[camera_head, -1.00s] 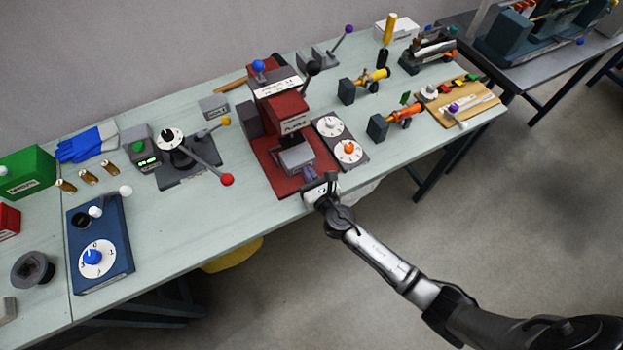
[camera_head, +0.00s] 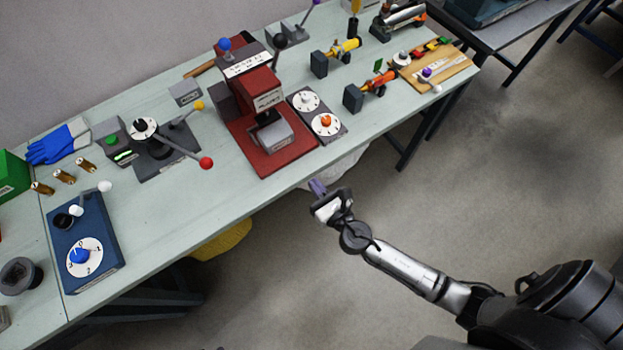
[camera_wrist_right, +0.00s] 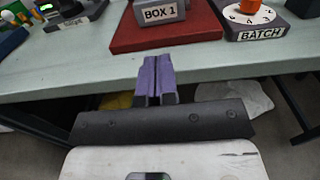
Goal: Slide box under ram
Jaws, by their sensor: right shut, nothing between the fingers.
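A grey box (camera_head: 273,138) sits on the red base plate (camera_head: 262,166) of the press, below the press head and a dark ram (camera_head: 266,117). In the right wrist view the box (camera_wrist_right: 159,11) shows a label reading "BOX 1". My right gripper (camera_head: 317,187) is off the front edge of the bench, apart from the box. In the right wrist view its purple fingers (camera_wrist_right: 156,78) are together and hold nothing. The contact between ram and box is too small to tell. My left gripper is not in view.
A dial panel (camera_head: 318,115) marked "BATCH" stands right of the press. A lever device with a red knob (camera_head: 206,162) stands to its left. The press has a black-knobbed lever (camera_head: 280,41). The bench front edge lies between my gripper and the press; the floor space around my arm is clear.

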